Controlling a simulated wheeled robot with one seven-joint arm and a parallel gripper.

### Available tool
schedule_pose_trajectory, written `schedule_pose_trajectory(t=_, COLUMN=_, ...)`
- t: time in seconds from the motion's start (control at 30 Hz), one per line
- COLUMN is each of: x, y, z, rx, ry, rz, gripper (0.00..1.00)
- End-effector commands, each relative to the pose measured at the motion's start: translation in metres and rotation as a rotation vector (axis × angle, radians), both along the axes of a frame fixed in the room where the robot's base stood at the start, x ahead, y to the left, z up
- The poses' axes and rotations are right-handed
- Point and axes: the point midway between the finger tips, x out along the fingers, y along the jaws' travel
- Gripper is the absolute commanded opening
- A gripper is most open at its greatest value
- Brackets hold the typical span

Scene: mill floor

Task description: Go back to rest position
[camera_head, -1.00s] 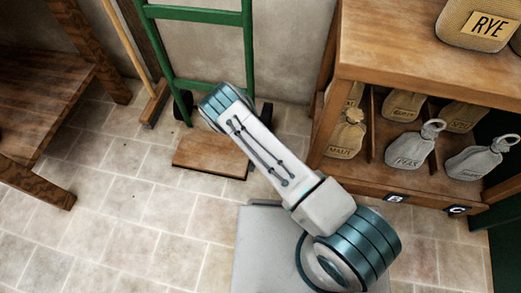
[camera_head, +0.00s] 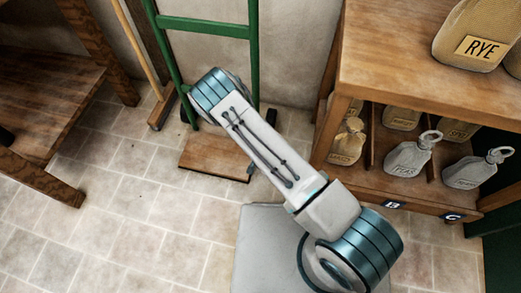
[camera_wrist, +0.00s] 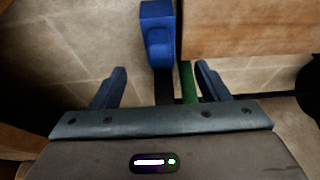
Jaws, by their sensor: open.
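My gripper (camera_wrist: 160,88) shows in the wrist view, with its two blue fingers spread wide apart and nothing held between them. In the head view my arm reaches up and to the left from my base, in front of the hand truck, and the gripper itself is not visible there. A blue part (camera_wrist: 157,35) stands beyond the fingers in the wrist view, beside a wooden surface; I cannot tell what it belongs to.
A wooden shelf (camera_head: 400,60) at right bears a RYE sack (camera_head: 478,45) on top and several labelled bags below. A green hand truck (camera_head: 255,50) and a broom (camera_head: 140,45) lean at the back wall. A wooden table (camera_head: 45,90) stands left. Tiled floor (camera_head: 140,230) is clear between.

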Motion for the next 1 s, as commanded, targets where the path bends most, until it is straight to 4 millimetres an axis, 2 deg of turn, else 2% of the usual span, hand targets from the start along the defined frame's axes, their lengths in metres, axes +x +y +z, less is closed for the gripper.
schedule_pose_trajectory(t=0.03, x=-0.004, y=0.0, z=0.013, rx=0.0, ry=0.001, rz=-0.001, gripper=0.69)
schedule_pose_trajectory(t=0.2, x=-0.013, y=0.001, z=0.03, rx=-0.004, ry=0.003, rz=0.0, gripper=0.69)
schedule_pose_trajectory(t=0.57, x=-0.016, y=0.001, z=0.035, rx=-0.006, ry=0.004, rz=0.0, gripper=0.69)
schedule_pose_trajectory(t=0.67, x=-0.012, y=0.001, z=0.05, rx=-0.002, ry=0.005, rz=-0.007, gripper=0.69)
schedule_pose_trajectory(t=0.77, x=-0.005, y=0.001, z=0.085, rx=0.005, ry=0.016, rz=-0.02, gripper=0.69)
schedule_pose_trajectory(t=1.0, x=0.013, y=-0.009, z=0.216, rx=0.032, ry=0.064, rz=-0.058, gripper=0.69)
